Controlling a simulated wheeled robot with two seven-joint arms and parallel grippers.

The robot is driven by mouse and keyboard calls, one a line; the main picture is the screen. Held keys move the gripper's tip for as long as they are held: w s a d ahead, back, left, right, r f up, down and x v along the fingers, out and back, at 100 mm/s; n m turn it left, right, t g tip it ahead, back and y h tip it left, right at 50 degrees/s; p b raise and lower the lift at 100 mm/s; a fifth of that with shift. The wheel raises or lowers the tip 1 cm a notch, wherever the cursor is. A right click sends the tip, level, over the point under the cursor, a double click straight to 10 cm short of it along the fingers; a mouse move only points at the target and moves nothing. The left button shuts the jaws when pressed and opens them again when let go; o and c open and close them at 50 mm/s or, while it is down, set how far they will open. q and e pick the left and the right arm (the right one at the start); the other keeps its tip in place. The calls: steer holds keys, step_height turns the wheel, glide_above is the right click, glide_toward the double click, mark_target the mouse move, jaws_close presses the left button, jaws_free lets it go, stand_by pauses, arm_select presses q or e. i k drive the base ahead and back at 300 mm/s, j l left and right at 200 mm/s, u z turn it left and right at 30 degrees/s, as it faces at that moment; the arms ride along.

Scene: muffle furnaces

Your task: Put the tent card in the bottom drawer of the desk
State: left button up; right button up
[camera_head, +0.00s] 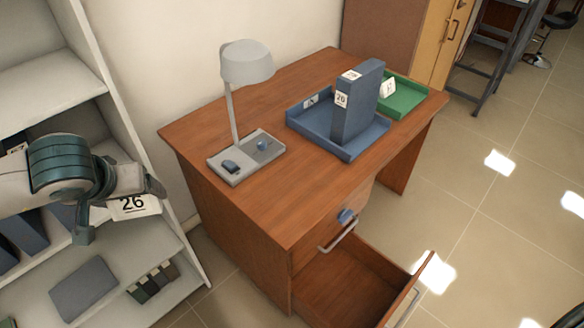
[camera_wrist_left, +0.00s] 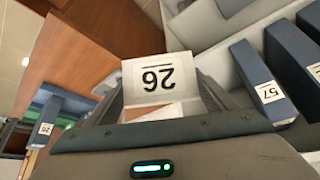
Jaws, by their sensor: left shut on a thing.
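A white tent card marked 26 (camera_head: 133,205) is held in my left gripper (camera_head: 120,196), to the left of the desk and in front of the shelf. In the left wrist view the card (camera_wrist_left: 158,78) sits upside down between the two fingers (camera_wrist_left: 160,100). The wooden desk (camera_head: 290,195) stands in the middle. Its bottom drawer (camera_head: 345,280) is pulled open and the part of its inside that shows is empty. The drawer above it is closed, with a blue knob-like part (camera_head: 346,216) and a metal handle (camera_head: 338,236). My right gripper is not in view.
A blue tray (camera_head: 365,148) with an upright blue binder (camera_head: 357,105), a green tray (camera_head: 405,100) and a grey lamp (camera_head: 246,65) stand on the desk. A white shelf (camera_head: 60,70) with binders fills the left. Floor is open on the right.

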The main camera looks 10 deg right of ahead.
mark_target(353, 305)
steer(key=k+l, duration=0.1)
steer(key=k, duration=0.6)
steer(key=z, duration=1.8)
